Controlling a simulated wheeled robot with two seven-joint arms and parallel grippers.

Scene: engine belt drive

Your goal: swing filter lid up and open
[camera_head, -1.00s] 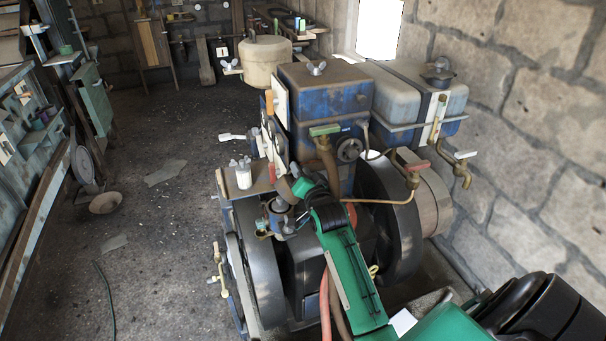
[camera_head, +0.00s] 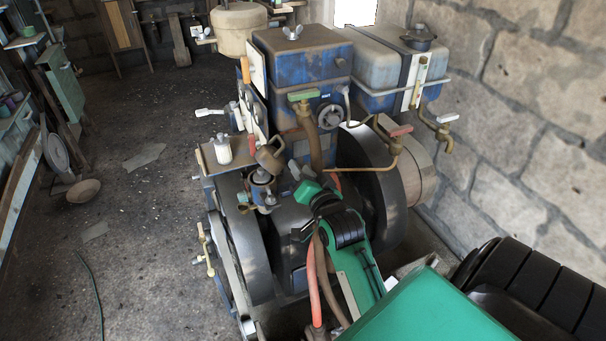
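The filter (camera_head: 262,189) is a small blue and grey metal cup on the front left of the engine. A brownish round lid (camera_head: 270,157) stands raised and tilted above its rim, so the lid looks swung up and open. My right arm, green and black, comes in from the lower right. My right gripper (camera_head: 299,177) is just right of the filter and lid, apparently apart from them. Its fingers are small and partly hidden by the wrist, so their opening does not show. My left gripper is not in view.
The engine's blue tank (camera_head: 300,75) and a second grey-blue tank (camera_head: 385,75) stand behind. A white-topped oiler (camera_head: 223,149) is left of the filter. A brown hose (camera_head: 312,140) and large dark flywheels (camera_head: 250,245) are close to my arm. Open floor lies left.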

